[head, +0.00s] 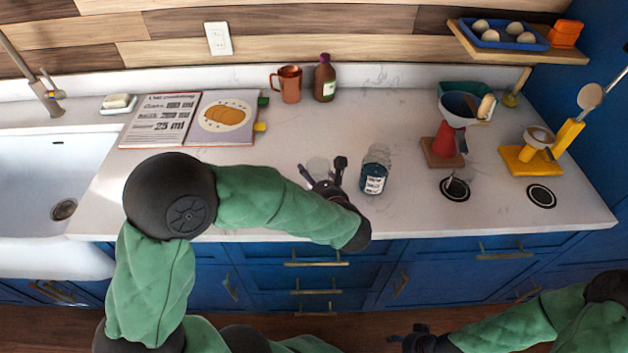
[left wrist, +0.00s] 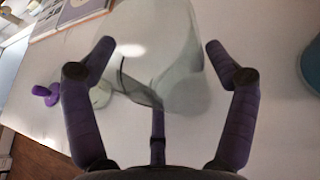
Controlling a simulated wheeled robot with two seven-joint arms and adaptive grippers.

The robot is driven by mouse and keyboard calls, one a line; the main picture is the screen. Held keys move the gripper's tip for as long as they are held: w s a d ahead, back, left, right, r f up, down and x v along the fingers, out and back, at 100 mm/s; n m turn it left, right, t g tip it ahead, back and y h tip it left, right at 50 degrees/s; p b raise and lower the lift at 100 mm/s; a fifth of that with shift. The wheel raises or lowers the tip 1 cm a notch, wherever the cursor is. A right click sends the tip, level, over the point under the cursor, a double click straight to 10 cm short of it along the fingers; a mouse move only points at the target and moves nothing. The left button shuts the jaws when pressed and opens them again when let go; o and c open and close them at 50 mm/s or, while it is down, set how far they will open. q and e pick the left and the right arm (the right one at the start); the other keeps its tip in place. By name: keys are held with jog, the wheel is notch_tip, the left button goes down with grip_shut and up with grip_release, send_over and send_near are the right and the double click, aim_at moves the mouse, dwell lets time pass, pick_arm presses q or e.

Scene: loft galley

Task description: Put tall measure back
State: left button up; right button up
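A clear glass vessel, seemingly the tall measure (head: 317,165), stands on the counter by my left gripper (head: 322,172). In the left wrist view the clear glass (left wrist: 160,40) fills the space between the two spread fingers of the left gripper (left wrist: 160,48). The fingers are apart, and a small gap seems to show at the right finger; contact at the left finger is unclear. The base of the glass is hard to make out. My right gripper (head: 410,338) is low at the bottom of the head view, in front of the drawers, dark and small.
A labelled glass jar with dark blue contents (head: 375,172) stands just right of the left gripper. A red stand (head: 446,140), a yellow stand (head: 530,160) and two dark round inserts are further right. An open book (head: 190,120), copper mug (head: 288,85) and brown bottle (head: 325,80) are behind.

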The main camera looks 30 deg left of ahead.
pick_arm(q)
jog(key=shift+r, duration=0.15)
jog(key=shift+s+d+r, duration=0.1)
jog(key=shift+r, duration=0.1)
jog(key=p+v, duration=0.4)
jog(key=v, duration=0.7)
jog(key=shift+s+d, duration=0.2)
jog(key=shift+d, duration=0.1)
dwell(1.0)
